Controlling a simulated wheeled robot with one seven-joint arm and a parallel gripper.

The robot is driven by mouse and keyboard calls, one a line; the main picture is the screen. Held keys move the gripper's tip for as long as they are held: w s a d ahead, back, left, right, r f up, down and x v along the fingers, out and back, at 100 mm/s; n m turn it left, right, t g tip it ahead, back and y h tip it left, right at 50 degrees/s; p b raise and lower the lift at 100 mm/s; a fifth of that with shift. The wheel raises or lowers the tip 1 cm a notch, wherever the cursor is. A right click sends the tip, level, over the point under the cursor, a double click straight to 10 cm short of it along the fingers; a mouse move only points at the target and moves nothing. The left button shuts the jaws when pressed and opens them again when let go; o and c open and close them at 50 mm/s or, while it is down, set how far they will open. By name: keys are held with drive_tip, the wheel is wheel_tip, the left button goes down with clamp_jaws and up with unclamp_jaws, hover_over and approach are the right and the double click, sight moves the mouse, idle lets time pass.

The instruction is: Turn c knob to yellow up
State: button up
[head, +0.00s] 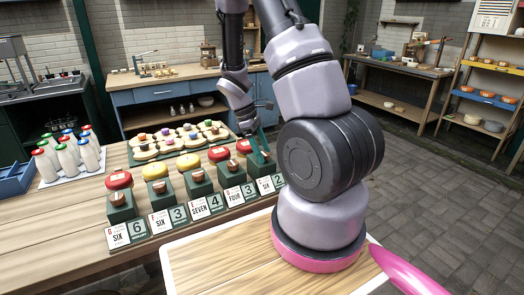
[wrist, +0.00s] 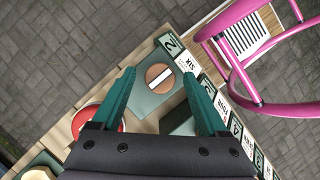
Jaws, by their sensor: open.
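In the head view a row of dark green boxes stands along the table, each with a wooden knob on top and a white card in front. The letters on the cards are too small to read surely, so I cannot tell which knob is c. My gripper (head: 259,150) is at the right end of the row, over the box with the SIX 2 card (head: 265,184). In the wrist view my gripper (wrist: 160,76) is open, its teal fingers apart on either side of a round wooden knob (wrist: 159,84) with a white bar. Whether they touch it is unclear.
Red and yellow domes stand behind the boxes, such as a yellow one (head: 155,171). Behind are a tray of coloured pieces (head: 176,142), bottles (head: 66,158) and a blue crate (head: 12,178). Neighbouring boxes sit close to the left. Paved floor (head: 430,200) lies open to the right.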

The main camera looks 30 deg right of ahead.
clamp_jaws()
drive_tip(key=shift+m, duration=0.4)
drive_tip(key=m, duration=0.2)
drive_tip(key=m+g+y, duration=0.1)
drive_tip(key=shift+w+d+m, duration=0.15)
drive_tip(key=shift+m, duration=0.25)
drive_tip(key=m+y, duration=0.2)
drive_tip(key=m, duration=0.2)
drive_tip(key=shift+d+m, duration=0.1)
drive_tip(key=shift+m, duration=0.2)
drive_tip(key=m+y, duration=0.1)
drive_tip(key=m, duration=0.3)
drive_tip(key=shift+d+y, duration=0.15)
drive_tip(key=shift+y, duration=0.25)
drive_tip(key=m+y, duration=0.1)
drive_tip(key=m, duration=0.3)
drive_tip(key=shift+m+t, duration=0.3)
drive_tip(key=shift+t, duration=0.1)
unclamp_jaws()
